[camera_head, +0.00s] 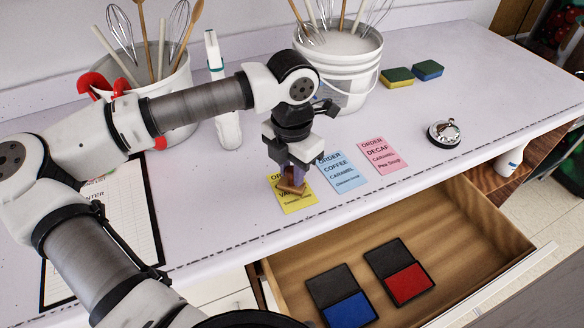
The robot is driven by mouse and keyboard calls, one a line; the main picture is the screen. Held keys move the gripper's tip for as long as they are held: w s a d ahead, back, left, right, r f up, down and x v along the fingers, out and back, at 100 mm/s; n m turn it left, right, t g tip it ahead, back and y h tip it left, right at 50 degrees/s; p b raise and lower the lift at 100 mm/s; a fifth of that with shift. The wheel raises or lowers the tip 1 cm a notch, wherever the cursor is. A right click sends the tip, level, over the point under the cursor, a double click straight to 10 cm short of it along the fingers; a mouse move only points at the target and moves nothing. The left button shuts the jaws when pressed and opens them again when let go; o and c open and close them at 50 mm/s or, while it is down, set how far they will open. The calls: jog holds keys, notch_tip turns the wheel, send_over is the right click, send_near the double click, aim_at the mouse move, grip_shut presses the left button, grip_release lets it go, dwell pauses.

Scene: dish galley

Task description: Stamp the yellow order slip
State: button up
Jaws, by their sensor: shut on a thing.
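The yellow order slip (299,204) lies on the white counter, at the left of a row of slips. My gripper (288,172) is above the yellow slip, pointing down, and is shut on a wooden stamp (293,186). The stamp covers part of the slip's upper text. I cannot tell whether the stamp touches the paper. A blue ink pad (350,311) and a red ink pad (408,284) lie open in the pulled-out drawer (452,225).
A blue slip (341,173) and a pink slip (382,156) lie to the right. Behind stand two buckets of utensils, the right one white (345,75), and a white bottle (228,130). A bell (444,132) and two sponges (397,77) are farther right. A printed sheet (125,225) lies left.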

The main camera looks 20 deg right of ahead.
jog(key=shift+r+p, duration=1.25)
jog(key=shift+r, duration=2.15)
